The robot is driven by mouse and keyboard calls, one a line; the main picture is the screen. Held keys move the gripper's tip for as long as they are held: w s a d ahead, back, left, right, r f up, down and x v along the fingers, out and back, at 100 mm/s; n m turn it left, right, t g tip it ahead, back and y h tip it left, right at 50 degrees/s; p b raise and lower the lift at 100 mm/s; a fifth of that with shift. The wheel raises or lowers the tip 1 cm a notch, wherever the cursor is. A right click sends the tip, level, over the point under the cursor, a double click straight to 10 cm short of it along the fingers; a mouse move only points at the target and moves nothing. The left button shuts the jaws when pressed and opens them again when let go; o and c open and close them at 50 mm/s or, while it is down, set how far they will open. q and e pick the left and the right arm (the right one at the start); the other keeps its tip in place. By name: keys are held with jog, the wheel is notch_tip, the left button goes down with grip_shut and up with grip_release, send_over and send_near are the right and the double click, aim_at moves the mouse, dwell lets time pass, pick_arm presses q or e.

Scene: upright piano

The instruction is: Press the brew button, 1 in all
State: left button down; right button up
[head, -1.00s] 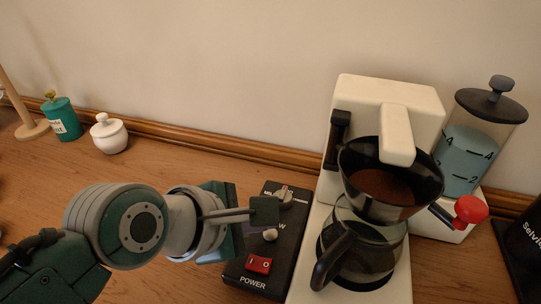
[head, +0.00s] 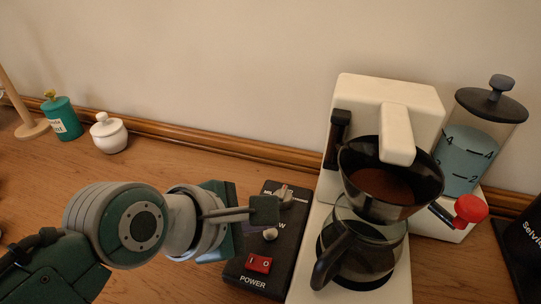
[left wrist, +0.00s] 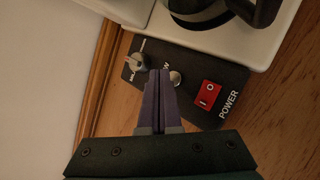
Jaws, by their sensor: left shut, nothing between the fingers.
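The black control box (head: 262,203) lies on the wooden counter left of the coffee maker. On it is a small round pale button (head: 270,234), beside partly covered lettering ending in "W"; the button also shows in the left wrist view (left wrist: 175,79). My left gripper (head: 264,211) is shut and empty over the box. In the left wrist view its fingertips (left wrist: 159,72) appear right beside the button. I cannot tell whether they touch it. A red power switch (head: 259,264) and a metal knob (head: 284,196) sit on the same box. My right gripper is not in view.
The white coffee maker (head: 391,95) stands right of the box, with a glass carafe (head: 365,255) below its black filter basket (head: 390,190) of grounds. A red ball handle (head: 470,208) projects from the basket. A white lidded pot (head: 109,135) and green canister (head: 62,120) stand far left.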

aim_at(264, 239)
pick_arm(q)
jog(key=shift+f, duration=0.15)
dwell(0.4)
jog(key=shift+f, duration=0.25)
jog(key=shift+f+b, duration=0.4)
dwell(0.5)
dwell(0.4)
jog(key=shift+r+p, duration=0.8)
jog(key=shift+p, duration=0.2)
notch_tip(264, 239, up, 5)
jog(key=p, duration=0.5)
jog(key=shift+r+p, duration=0.1)
jog(key=shift+p, duration=0.25)
